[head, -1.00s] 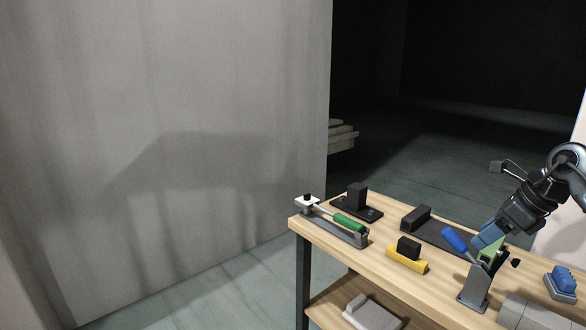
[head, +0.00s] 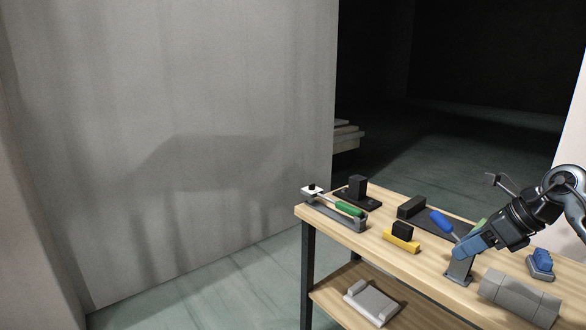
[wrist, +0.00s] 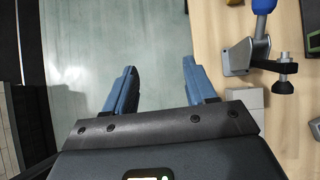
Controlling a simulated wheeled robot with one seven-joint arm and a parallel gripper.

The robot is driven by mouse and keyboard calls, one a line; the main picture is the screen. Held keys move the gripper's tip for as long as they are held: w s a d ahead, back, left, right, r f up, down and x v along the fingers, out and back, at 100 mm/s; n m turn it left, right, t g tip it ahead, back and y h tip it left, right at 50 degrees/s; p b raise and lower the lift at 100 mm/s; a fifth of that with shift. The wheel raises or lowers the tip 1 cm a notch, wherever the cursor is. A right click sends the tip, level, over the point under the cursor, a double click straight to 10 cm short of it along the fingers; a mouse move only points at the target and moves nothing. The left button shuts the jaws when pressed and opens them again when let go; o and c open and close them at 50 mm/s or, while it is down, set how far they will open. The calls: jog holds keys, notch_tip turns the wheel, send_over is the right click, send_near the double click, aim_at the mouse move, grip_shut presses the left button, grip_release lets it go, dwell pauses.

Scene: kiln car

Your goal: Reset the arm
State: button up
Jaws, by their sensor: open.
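The floor (wrist: 120,40) shows below the fingers there. In the head view, the fingers cover part of a grey upright bracket (head: 459,270). A blue-handled clamp (head: 440,222) stands just behind my gripper; it also shows at the upper right of the wrist view (wrist: 262,45), apart from the right finger.
A green-handled tool (head: 350,209), a black block on a plate (head: 357,188) and a yellow block with black top (head: 402,240) stand on the bench. A grey part (head: 371,303) lies on the lower shelf.

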jog(key=s+a+m+t+y, duration=0.1)
jog(key=s+a+y, duration=0.25)
jog(key=a, duration=0.55)
jog(key=s+a+m+t+y, duration=0.15)
jog(key=a+y, duration=0.25)
jog(key=a, duration=0.4)
jog(key=s+a+m+y, duration=0.1)
jog(key=s+a+y, duration=0.2)
jog(key=a, duration=0.6)
jog(key=s+a+r+m+t+y, duration=0.2)
jog(key=s+a+m+t+y, duration=0.15)
jog(key=s+m, duration=0.2)
jog(key=s+d+f+m+t+h, duration=0.1)
jog(key=s+d+m+h, duration=0.3)
jog(key=s+m, duration=0.7)
jog(key=s+d+f+m+t+h, duration=0.1)
jog(key=s+d+f+m+h, duration=0.2)
jog(key=s+m+h, duration=0.6)
jog(key=s+d+f+m+t+h, duration=0.1)
jog(key=s+d+f+m+h, duration=0.2)
jog(key=s+m, duration=1.1)
jog(key=s+d+h, duration=0.2)
jog(key=s+h, duration=0.1)
jog(key=s, duration=0.2)
jog(key=shift+d+m+t, duration=0.4)
